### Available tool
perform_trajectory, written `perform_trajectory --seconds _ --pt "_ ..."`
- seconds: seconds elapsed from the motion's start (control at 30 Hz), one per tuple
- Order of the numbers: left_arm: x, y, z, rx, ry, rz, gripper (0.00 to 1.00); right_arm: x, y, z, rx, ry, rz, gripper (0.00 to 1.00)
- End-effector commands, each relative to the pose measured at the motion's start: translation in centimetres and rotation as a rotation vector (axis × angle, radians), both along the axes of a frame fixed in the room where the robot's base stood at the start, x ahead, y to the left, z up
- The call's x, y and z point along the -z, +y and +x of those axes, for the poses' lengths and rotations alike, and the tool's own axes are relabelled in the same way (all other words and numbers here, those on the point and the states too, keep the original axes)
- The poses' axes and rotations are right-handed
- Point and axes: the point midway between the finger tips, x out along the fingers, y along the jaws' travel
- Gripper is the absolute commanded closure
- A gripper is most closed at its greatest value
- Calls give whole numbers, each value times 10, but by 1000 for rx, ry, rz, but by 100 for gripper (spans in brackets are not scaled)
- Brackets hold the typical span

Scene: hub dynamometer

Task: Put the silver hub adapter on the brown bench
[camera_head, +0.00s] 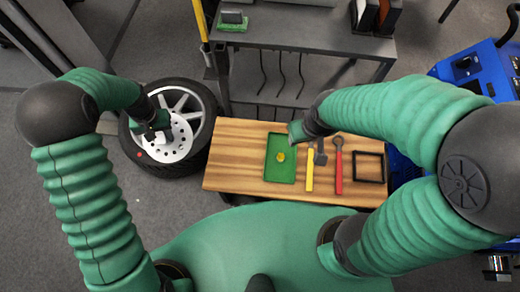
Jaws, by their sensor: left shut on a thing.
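The silver hub adapter (179,146) is a pale disc with dark holes, over the middle of the wheel (204,101) at the left. I cannot tell whether it touches the wheel. My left gripper (152,134) is shut on the adapter at its upper left side and hides part of it. The brown bench (230,178) is a wooden top to the right of the wheel. My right gripper (297,132) is above the bench's back edge, near the green tray; its fingers are too hidden to show whether they are open.
On the bench are a green tray (273,170) with a yellow piece, a yellow-handled tool (310,175), a hammer-like tool (321,155), a red wrench (339,170) and a black square frame (369,168). The bench's left end is clear. A grey shelf (290,25) stands behind.

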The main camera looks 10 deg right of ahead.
Motion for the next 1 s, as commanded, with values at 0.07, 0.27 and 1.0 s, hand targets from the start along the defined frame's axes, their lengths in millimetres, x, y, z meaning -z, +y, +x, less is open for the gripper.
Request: perform_trajectory --seconds 0.07,0.27,1.0 --pt "-1 -1 -3 -7 100 5 100 21 0 0 0 0 0 56" --pt "-32 -5 -24 -25 304 10 100 44 0 0 0 0 0 56" --pt "-94 -15 -58 -50 508 7 100 69 0 0 0 0 0 56"
